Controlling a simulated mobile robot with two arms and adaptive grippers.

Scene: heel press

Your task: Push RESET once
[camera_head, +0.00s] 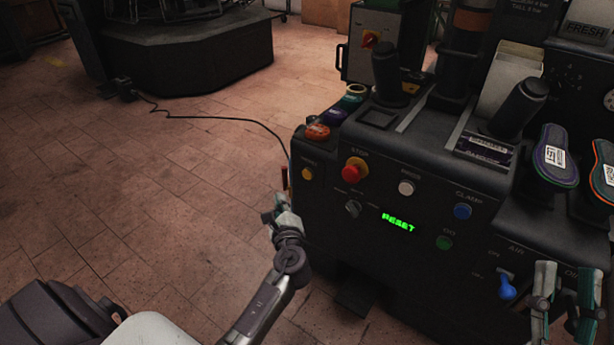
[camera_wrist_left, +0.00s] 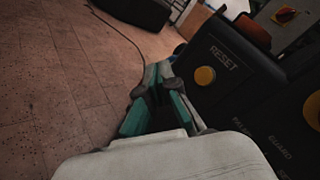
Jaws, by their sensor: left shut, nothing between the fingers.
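The yellow RESET button (camera_head: 306,174) sits at the upper left of the black machine's front panel. In the left wrist view the same round button (camera_wrist_left: 205,76) shows beside its RESET label (camera_wrist_left: 223,59). My left gripper (camera_head: 280,204) is shut and empty, just left of and a little below the button in the head view. In the left wrist view its closed fingertips (camera_wrist_left: 163,72) are left of the button, with a gap between. My right gripper (camera_head: 566,296) is at the lower right, its two fingers apart. A green display (camera_head: 398,222) appears to read RESET.
Near RESET are a red STOP button (camera_head: 354,168), a dark knob (camera_head: 352,208), a white button (camera_head: 406,188), a blue button (camera_head: 462,211) and a green button (camera_head: 444,242). A blue lever (camera_head: 507,288) is near my right gripper. Open tiled floor (camera_head: 130,190) lies left of the machine.

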